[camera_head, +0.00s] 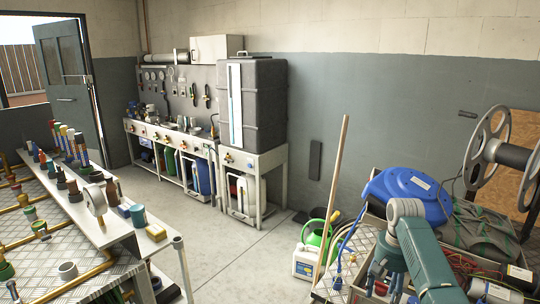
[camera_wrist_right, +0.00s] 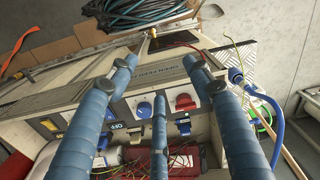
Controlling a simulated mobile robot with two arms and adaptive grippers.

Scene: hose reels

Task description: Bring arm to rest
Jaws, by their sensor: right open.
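My right arm comes in from the lower right of the head view, with a teal link and a pale grey joint (camera_head: 407,209). My right gripper (camera_head: 384,279) hangs below that joint, over a bench crowded with equipment. In the right wrist view its blue-grey fingers (camera_wrist_right: 160,85) are spread apart with nothing between them. Beyond them is a panel with a blue socket (camera_wrist_right: 143,108) and a red socket (camera_wrist_right: 185,102). I cannot tell how far the fingers are from the panel. My left gripper does not show.
A blue hose reel (camera_head: 410,190) and a large grey reel (camera_head: 487,146) crowd the arm's far side. A wooden pole (camera_head: 337,180) and a white canister (camera_head: 304,264) stand left of it. A coiled hose (camera_wrist_right: 135,12) lies beyond the panel. The middle floor (camera_head: 235,260) is clear.

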